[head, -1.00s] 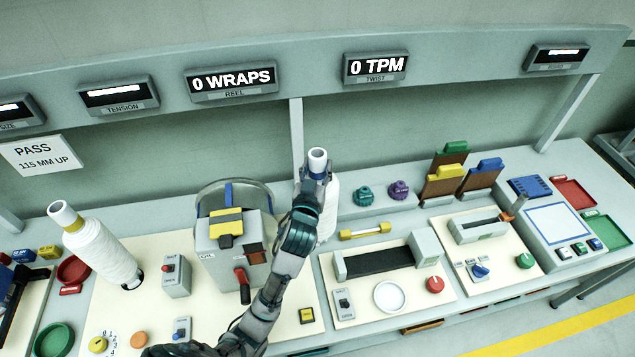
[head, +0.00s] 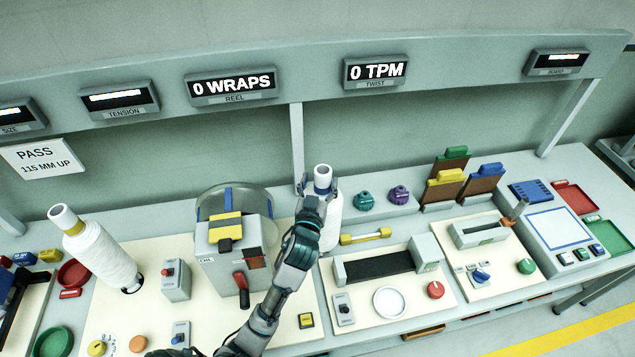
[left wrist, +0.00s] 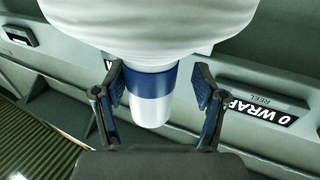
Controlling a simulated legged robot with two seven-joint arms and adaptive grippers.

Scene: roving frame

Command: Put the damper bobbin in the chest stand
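A white bobbin with a blue band (head: 331,222) stands behind my left gripper (head: 318,203), near the middle of the bench. Its white tube end shows above the fingers. In the left wrist view, the blue-banded tube (left wrist: 150,85) lies between the spread fingers of my left gripper (left wrist: 158,88), with a narrow gap on each side. My arm hides the bobbin's lower part and what it stands on. A second white bobbin with a yellow band (head: 103,255) leans on a post at the left. I cannot make out which support is the chest stand. My right gripper is not in view.
A grey reel machine (head: 232,255) with a red handle stands just left of my forearm. Green (head: 364,200) and purple (head: 398,195) knobs and a yellow-ended bar (head: 365,236) lie right of the bobbin. A post (head: 297,145) rises behind it.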

